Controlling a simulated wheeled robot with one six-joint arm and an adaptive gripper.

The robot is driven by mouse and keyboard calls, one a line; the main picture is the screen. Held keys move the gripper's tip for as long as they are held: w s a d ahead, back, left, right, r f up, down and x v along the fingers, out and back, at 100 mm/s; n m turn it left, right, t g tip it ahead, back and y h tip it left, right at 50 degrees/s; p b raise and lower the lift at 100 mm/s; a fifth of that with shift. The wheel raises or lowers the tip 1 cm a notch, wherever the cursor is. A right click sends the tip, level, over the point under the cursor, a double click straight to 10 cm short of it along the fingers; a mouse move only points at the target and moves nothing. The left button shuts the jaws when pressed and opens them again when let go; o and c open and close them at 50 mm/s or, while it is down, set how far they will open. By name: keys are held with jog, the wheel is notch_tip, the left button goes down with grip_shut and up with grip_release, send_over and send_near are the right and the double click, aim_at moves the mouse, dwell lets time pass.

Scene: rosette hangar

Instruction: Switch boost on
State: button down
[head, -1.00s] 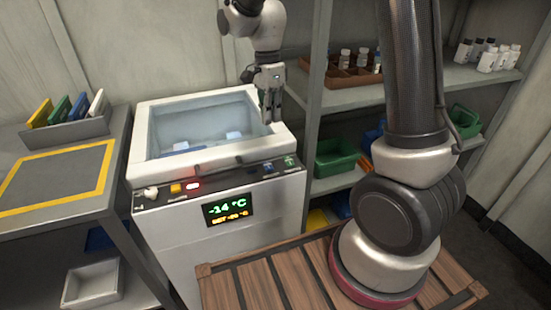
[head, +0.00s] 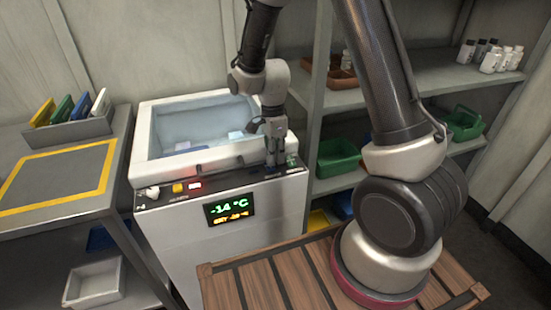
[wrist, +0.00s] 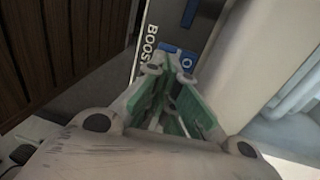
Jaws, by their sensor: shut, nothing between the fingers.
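The white chest freezer (head: 190,232) stands open, with a dark control strip (head: 222,181) along its front top edge. My gripper (head: 274,166) is shut and empty, pointing down over the right part of that strip. In the wrist view my gripper's fingertips (wrist: 170,66) are together beside a blue rocker switch (wrist: 180,56) marked "O", next to a partly covered label reading "BOOS". I cannot tell whether the fingertips touch the switch. In the head view the gripper hides the blue switch. A green switch (head: 292,163) shows just to its right.
On the strip's left are a white knob (head: 152,192), a yellow button (head: 178,188) and a red-lit indicator (head: 195,186). The display (head: 230,209) reads -14 °C. A shelf post (head: 318,100) stands close to the right of my gripper.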

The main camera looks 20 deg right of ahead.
jog(key=shift+s+f, duration=0.1)
jog(key=shift+f, duration=0.25)
